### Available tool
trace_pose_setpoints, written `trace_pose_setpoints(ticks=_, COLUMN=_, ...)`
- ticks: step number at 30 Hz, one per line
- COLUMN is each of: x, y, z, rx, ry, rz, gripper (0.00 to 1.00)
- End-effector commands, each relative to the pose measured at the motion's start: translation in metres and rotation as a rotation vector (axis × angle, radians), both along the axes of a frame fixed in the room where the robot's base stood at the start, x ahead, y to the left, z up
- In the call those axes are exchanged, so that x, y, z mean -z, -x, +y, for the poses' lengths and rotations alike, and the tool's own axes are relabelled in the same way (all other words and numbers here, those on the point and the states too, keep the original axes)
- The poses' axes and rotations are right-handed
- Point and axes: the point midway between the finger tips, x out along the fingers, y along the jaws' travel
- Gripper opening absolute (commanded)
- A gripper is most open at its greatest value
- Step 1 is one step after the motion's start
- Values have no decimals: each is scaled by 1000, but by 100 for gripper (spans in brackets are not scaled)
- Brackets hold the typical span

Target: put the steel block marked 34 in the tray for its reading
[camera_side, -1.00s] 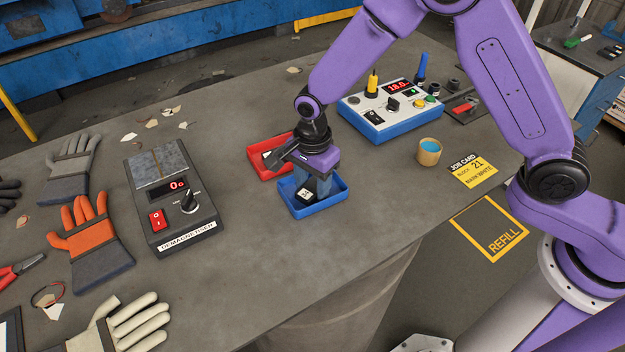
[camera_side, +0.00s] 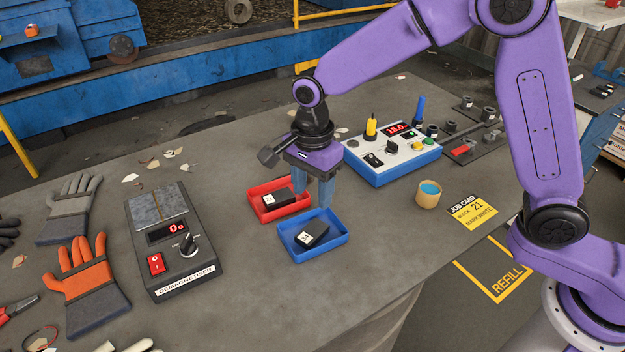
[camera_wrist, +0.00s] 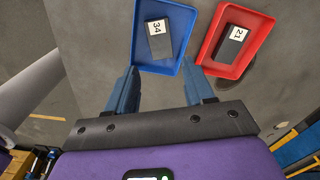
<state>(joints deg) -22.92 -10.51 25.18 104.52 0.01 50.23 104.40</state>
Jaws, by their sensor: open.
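The dark steel block marked 34 (camera_wrist: 157,38) lies in the blue tray (camera_wrist: 150,6) in the wrist view. In the side view the block (camera_side: 311,234) lies in the blue tray (camera_side: 318,257), its white label facing up. My gripper (camera_side: 318,200) is open and empty, raised above the trays with its fingers pointing down behind the blue tray. In the wrist view its fingers show on either side, just below the blue tray.
A red tray (camera_side: 262,216) beside it holds a block marked 21 (camera_wrist: 236,40). The demagnetiser (camera_side: 170,240) stands left, reading 0. A blue-and-white meter (camera_side: 390,155) reads about 18.0. A job card (camera_side: 472,211) names block 21.

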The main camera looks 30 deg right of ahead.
Motion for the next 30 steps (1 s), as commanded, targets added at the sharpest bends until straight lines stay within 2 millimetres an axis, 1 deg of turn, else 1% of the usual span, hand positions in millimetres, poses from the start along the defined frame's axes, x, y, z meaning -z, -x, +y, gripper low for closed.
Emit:
trace_pose_setpoints(ticks=1, x=-6, y=0, z=0, rx=0, ry=0, rz=-1, gripper=53)
trace_pose_setpoints(ticks=3, x=-12, y=0, z=0, rx=0, ry=0, rz=-1, gripper=53)
trace_pose_setpoints(ticks=6, x=-16, y=0, z=0, rx=-1, ry=0, rz=0, gripper=53)
trace_pose_setpoints(ticks=14, x=-18, y=1, z=-1, rx=-8, ry=0, rz=1, gripper=53)
trace_pose_setpoints(ticks=17, x=-21, y=6, z=-3, rx=-63, ry=0, rz=-1, gripper=53)
trace_pose_setpoints(ticks=20, x=-26, y=16, z=-10, rx=-185, ry=-2, rz=-3, gripper=53)
trace_pose_setpoints(ticks=23, x=-33, y=33, z=-21, rx=-360, ry=-2, rz=-5, gripper=53)
trace_pose_setpoints(ticks=30, x=-45, y=79, z=-54, rx=-804, ry=-4, rz=-12, gripper=53)
